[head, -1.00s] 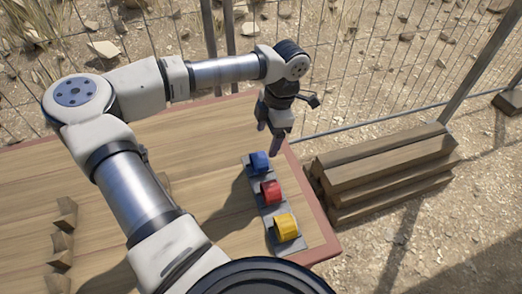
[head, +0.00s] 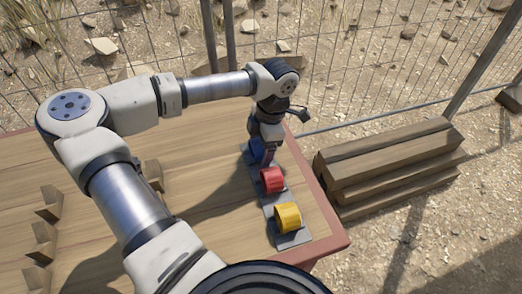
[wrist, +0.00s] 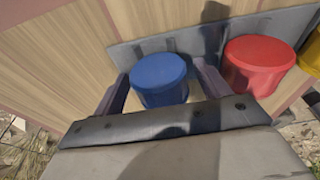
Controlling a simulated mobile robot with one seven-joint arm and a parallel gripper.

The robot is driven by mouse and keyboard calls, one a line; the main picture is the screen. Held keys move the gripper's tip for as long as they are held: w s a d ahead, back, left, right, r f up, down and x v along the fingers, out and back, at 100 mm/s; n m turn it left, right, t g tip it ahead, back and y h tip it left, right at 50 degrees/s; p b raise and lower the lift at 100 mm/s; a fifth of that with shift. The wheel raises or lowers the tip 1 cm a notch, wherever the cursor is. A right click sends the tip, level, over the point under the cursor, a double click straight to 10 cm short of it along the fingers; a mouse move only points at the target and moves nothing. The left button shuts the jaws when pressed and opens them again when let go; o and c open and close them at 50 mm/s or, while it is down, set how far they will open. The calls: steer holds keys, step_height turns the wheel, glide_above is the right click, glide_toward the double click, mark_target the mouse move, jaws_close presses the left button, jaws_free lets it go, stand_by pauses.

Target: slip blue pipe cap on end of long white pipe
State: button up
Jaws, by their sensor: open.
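The blue pipe cap (wrist: 159,80) stands on the grey holder strip (wrist: 130,52), at the far end of a row of caps. My gripper (wrist: 160,88) is open, with one finger on each side of the blue cap; I cannot tell whether either finger touches it. In the head view my gripper (head: 264,152) hides part of the blue cap (head: 254,148). I do not see the long white pipe in either view.
A red cap (head: 271,180) and a yellow cap (head: 288,217) sit on the same strip. Notched wooden blocks (head: 45,240) stand on the left of the wooden table (head: 200,125). Stacked timber (head: 390,160) lies right of the table, with a wire fence behind.

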mark_target(257, 142)
steer(key=c, duration=0.8)
steer(key=shift+o, duration=0.2)
steer(key=shift+s+a+p+v, duration=0.1)
steer(key=shift+a+p+v, duration=0.15)
steer(key=shift+p+v, duration=0.75)
steer(key=shift+s+a+p+v, duration=0.1)
steer(key=shift+a+p+v, duration=0.2)
steer(key=shift+v, duration=1.4)
steer(key=shift+s+a+p+v, duration=0.1)
steer(key=shift+a+p+v, duration=0.1)
steer(key=shift+p+v, duration=0.8)
steer(key=shift+r+b, duration=0.35)
steer(key=shift+r, duration=0.1)
steer(key=shift+d, duration=0.1)
